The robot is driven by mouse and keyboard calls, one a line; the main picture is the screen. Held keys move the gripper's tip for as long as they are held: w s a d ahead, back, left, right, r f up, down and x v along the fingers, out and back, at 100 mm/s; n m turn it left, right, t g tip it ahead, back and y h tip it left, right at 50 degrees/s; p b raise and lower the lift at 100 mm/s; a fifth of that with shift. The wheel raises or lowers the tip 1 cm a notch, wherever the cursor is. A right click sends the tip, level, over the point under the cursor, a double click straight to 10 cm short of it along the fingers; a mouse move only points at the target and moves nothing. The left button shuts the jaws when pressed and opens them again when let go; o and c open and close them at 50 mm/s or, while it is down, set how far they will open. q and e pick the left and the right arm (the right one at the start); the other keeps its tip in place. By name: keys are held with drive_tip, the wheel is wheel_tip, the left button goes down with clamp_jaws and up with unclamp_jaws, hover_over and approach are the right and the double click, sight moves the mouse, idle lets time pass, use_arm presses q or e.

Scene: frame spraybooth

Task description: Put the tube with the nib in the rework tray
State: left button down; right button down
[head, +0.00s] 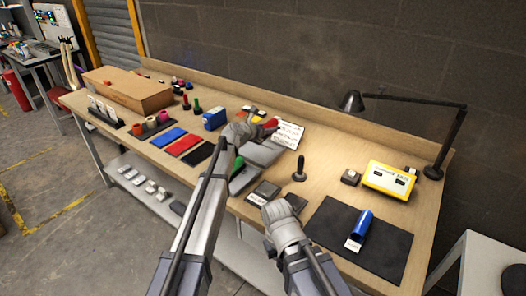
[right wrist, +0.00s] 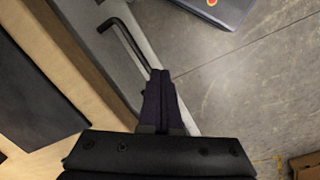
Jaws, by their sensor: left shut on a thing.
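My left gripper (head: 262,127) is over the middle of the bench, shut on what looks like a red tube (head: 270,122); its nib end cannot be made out. A green tube (head: 238,167) is partly hidden behind my left arm. A blue tube (head: 361,225) lies on the dark mat (head: 388,248) at the right, beside a small white label. Grey tray-like shapes (head: 262,153) sit just below my left gripper; I cannot tell which is the rework tray. My right gripper (right wrist: 160,75) is shut and empty near the bench's front edge.
A desk lamp (head: 440,150) and a yellow device (head: 390,179) stand at the back right. A dark upright stamp-like object (head: 299,168) is near the middle.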

sight(267, 152)
use_arm(q)
drive_tip(key=shift+f+b, duration=4.45)
drive_tip(key=shift+f, duration=0.3)
drive_tip(key=shift+f, duration=0.1)
drive_tip(key=shift+f, duration=0.15)
drive_tip(key=shift+c, duration=1)
unclamp_jaws()
drive_tip(key=shift+r, duration=0.3)
drive_tip(key=p+v, duration=0.4)
drive_tip(key=v, duration=0.7)
drive_tip(key=shift+s, duration=0.2)
drive_tip(key=shift+s+a+p, duration=0.25)
drive_tip(key=shift+a+p, duration=0.05)
